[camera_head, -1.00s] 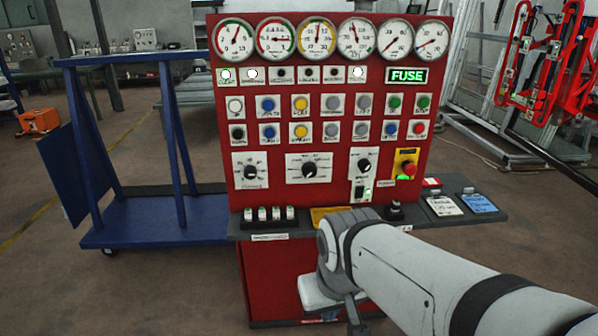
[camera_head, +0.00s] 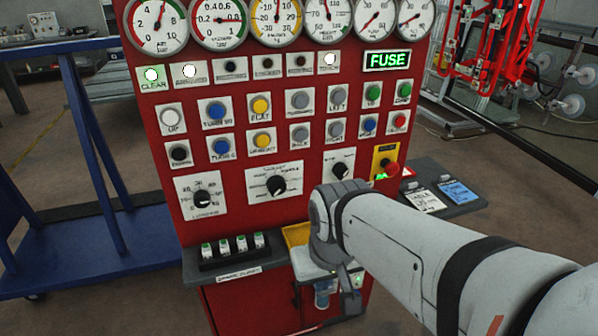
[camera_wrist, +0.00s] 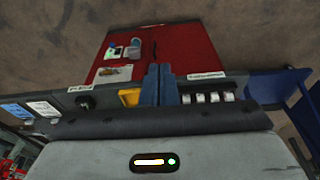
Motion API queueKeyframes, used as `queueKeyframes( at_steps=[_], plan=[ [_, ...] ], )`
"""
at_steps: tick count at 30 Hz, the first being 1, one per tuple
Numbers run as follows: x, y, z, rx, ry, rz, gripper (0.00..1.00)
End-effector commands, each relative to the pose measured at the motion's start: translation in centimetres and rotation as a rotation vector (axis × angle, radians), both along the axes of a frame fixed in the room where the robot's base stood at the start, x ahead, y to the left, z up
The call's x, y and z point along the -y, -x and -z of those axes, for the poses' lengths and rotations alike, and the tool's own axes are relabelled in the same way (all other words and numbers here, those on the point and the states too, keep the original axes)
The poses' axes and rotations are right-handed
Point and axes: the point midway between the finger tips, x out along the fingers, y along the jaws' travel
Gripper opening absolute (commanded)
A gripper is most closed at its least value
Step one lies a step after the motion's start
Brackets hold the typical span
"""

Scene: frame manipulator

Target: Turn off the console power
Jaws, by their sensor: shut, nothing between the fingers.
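The red console (camera_head: 290,130) fills the middle of the head view, with gauges, buttons and knobs on its upright face. A red knob (camera_head: 391,168) sits on a yellow plate at its right, with a green glow below. A lit green FUSE sign (camera_head: 387,60) is above. The black knob (camera_head: 340,170) left of the yellow plate is visible, but my arm hides the area below it.
A dark ledge (camera_head: 215,268) juts from the console, bearing a row of white switches (camera_head: 233,244) and a yellow tray (camera_head: 296,235). White and blue tags (camera_head: 457,192) lie at its right. A blue cart (camera_head: 75,250) stands left; red racks stand back right.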

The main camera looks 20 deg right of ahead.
Motion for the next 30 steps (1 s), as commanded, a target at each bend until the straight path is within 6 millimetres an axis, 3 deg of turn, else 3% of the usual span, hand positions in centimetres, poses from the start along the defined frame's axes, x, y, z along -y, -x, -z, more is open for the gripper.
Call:
queueKeyframes(
  at_steps=[5, 8, 15, 19, 21, 25, 30],
  plan=[
    [0.3, -0.5, 0.6, 0.015, 0.01, -0.008, 0.0],
    [2.7, -2.5, 2.3, 0.076, 0.051, -0.042, 0.0],
    [9.6, -11.8, 8.5, 0.382, 0.324, -0.261, 0.0],
    [13.9, -16.0, 11.2, 0.525, 0.532, -0.389, 0.0],
    [14.5, -18.4, 12.4, 0.64, 0.611, -0.524, 0.0],
    [17.3, -21.1, 14.7, 0.788, 0.83, -0.684, 0.0],
    [19.5, -22.5, 17.1, 0.965, 1.093, -0.853, 0.0]
  ],
)
